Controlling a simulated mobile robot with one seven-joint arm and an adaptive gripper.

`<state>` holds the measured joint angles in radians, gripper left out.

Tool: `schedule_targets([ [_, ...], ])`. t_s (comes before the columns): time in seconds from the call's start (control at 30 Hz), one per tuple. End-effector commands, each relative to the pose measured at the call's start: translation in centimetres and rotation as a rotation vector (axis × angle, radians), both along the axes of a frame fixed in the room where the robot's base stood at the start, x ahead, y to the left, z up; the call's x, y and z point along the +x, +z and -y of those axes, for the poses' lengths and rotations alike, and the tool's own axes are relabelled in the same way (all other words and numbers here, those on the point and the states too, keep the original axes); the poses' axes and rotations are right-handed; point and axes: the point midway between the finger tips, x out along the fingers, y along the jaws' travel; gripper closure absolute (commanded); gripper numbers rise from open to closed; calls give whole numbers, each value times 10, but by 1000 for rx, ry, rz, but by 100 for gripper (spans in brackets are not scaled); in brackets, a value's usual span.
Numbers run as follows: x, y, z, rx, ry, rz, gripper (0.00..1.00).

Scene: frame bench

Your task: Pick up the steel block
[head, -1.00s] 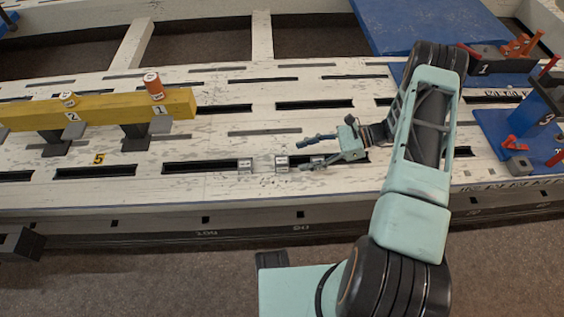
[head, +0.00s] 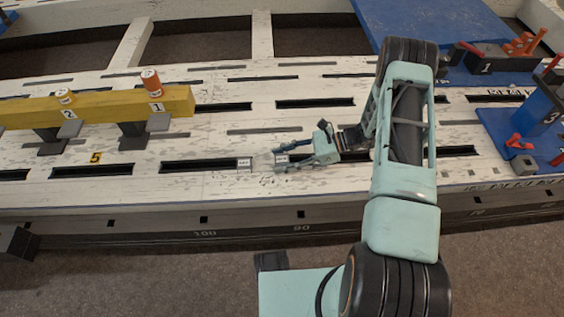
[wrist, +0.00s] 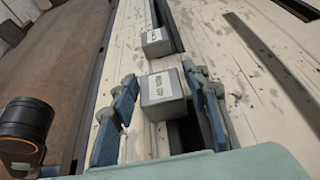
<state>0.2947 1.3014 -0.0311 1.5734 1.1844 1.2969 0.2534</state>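Two small grey blocks with white labels stand by the long slot in the white bench. The nearer grey block (wrist: 165,99) is between the fingers of my gripper (wrist: 160,80) in the wrist view; it also shows in the head view (head: 281,160). The farther grey block (wrist: 156,43) stands beyond the fingertips, and in the head view (head: 244,163) it is to the left. The labels are too small to read surely, so I cannot tell which is steel. My gripper (head: 279,158) is open, with a finger on each side of the nearer block and gaps visible.
The white slotted bench (head: 225,185) has open room around the blocks. A yellow beam (head: 110,107) with orange-and-white cylinders (head: 151,81) stands at left. Blue fixtures (head: 535,115) with red clamps stand at right. The bench's front edge is close below the blocks.

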Motion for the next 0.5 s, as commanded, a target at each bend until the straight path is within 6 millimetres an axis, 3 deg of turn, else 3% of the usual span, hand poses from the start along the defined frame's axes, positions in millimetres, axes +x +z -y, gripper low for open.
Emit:
schedule_targets([
  [0.07,0,0,0,0,0,0,68],
  [0.33,0,0,0,0,0,0,98],
  [0.5,0,0,0,0,0,0,100],
])
